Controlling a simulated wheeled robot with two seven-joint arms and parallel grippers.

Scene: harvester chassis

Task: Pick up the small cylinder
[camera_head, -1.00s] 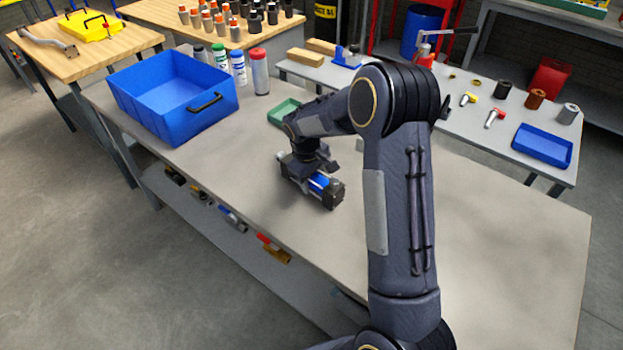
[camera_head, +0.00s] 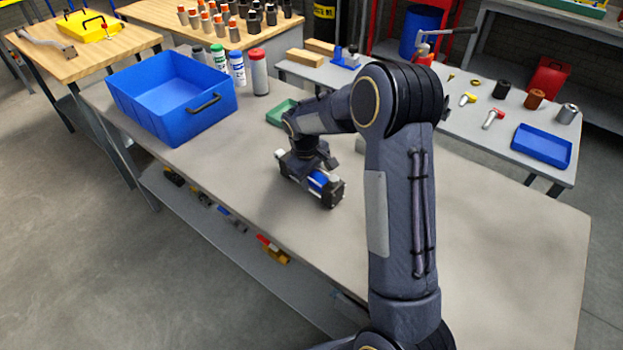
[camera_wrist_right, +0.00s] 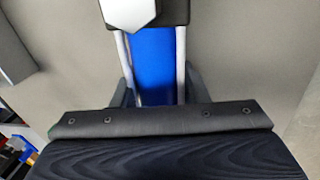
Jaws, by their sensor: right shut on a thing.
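The small cylinder (camera_head: 318,181) has a blue middle, silver rods along its sides and dark end blocks. It lies on or just above the grey table (camera_head: 270,240); I cannot tell which. My right gripper (camera_head: 312,172) is over its middle and shut on it. In the right wrist view the blue body (camera_wrist_right: 153,65) runs up the picture, with a dark end block and a silver hexagonal part at the top. The fingertips (camera_wrist_right: 155,92) show only in part at either side of the body. My left gripper is not in view.
A blue bin (camera_head: 172,98) stands at the table's left, with spray cans (camera_head: 259,72) behind it. A green tray (camera_head: 282,112) is partly hidden by my right arm. The table's front and right are clear. A blue tray (camera_head: 542,146) is on the side bench.

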